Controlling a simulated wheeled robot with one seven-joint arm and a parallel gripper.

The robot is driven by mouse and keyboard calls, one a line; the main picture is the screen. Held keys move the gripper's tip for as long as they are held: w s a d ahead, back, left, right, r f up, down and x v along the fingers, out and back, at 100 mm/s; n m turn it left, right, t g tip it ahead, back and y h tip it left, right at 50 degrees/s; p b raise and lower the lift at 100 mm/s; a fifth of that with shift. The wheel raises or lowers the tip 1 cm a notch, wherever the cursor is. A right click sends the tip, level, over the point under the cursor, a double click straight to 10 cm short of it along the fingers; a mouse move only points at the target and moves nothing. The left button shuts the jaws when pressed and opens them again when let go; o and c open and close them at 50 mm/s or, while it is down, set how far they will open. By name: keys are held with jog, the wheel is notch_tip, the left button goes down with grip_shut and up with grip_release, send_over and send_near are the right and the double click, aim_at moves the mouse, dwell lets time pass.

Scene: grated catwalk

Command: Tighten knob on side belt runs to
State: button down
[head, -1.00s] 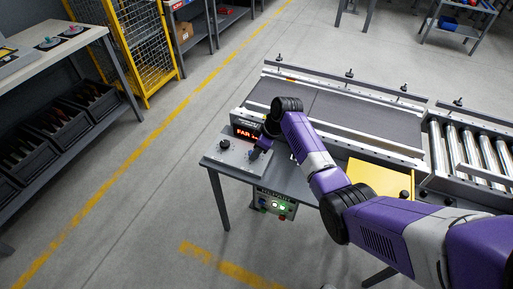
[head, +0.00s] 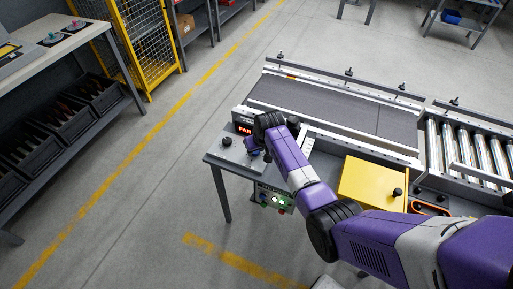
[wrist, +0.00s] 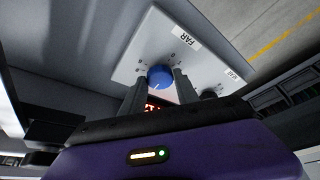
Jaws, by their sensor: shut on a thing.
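A blue knob (wrist: 160,77) with a pale pointer line sits on a light plate marked with a dial scale and the label FAR. My gripper (wrist: 160,88) has a finger on each side of the knob and is shut on it. In the head view my gripper (head: 254,151) is over the control plate (head: 232,154) at the belt's left end, and the arm hides most of the held knob. A second, dark knob (head: 227,141) stands left on the plate; it shows in the wrist view (wrist: 208,95) by another label.
The dark belt (head: 330,108) runs right to metal rollers (head: 464,146). A yellow cover (head: 371,183) with a black knob lies in front. A bench with bins (head: 94,92) stands left; the floor between is clear.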

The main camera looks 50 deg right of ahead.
jog(key=shift+m, duration=0.3)
dwell(0.4)
jog(key=c, duration=0.9)
grip_release()
jog(key=v, duration=0.7)
jog(key=shift+s+a+r, duration=0.15)
jog(key=shift+r, duration=0.2)
